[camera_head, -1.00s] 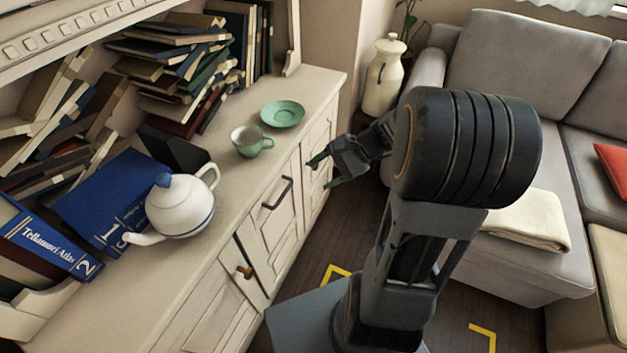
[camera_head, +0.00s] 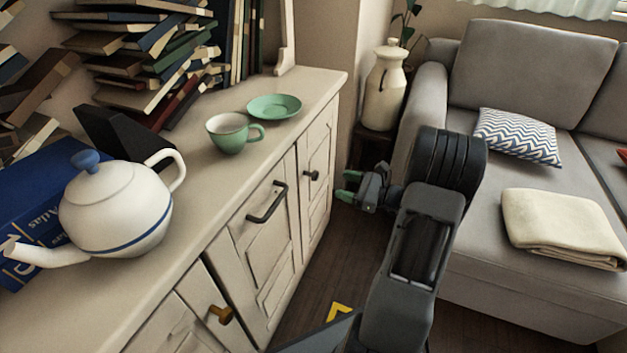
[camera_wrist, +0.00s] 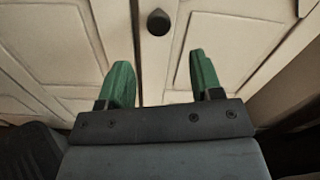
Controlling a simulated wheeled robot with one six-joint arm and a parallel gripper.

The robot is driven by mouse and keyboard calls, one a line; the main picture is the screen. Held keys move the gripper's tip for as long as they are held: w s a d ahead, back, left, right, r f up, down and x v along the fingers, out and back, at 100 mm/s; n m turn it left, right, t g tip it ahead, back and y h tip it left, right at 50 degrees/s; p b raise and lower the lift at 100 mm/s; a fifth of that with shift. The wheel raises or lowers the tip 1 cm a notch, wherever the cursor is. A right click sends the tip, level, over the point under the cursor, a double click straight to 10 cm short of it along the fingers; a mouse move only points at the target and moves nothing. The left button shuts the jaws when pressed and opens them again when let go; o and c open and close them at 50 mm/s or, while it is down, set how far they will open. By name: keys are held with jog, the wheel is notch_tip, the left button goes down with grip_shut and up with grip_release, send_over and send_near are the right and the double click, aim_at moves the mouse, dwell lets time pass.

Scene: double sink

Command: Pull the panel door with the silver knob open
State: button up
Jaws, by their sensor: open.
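The panel door (camera_head: 317,192) at the far end of the pale cabinet carries a small round knob (camera_head: 312,175) that looks dark grey. The door looks shut. In the wrist view the knob (camera_wrist: 158,21) is beyond the fingertips, roughly centred between them sideways, beside the seam between two panels. My gripper (camera_head: 348,186) is open and empty, with green fingers pointing at the cabinet front, right of the knob and apart from it. Its fingers also show in the wrist view (camera_wrist: 160,76), with nothing between them.
Next to this door is one with a black bar handle (camera_head: 268,202); nearer is one with a brass knob (camera_head: 221,314). A teapot (camera_head: 120,212), green cup (camera_head: 232,133) and saucer (camera_head: 275,106) stand on the cabinet top. A sofa (camera_head: 480,235) is on the right, with floor between.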

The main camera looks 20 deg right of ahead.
aim_at(314, 176)
jog(key=b+x, duration=0.2)
jog(key=x, duration=0.8)
jog(key=shift+b, duration=0.3)
jog(key=shift+c, duration=0.2)
grip_shut()
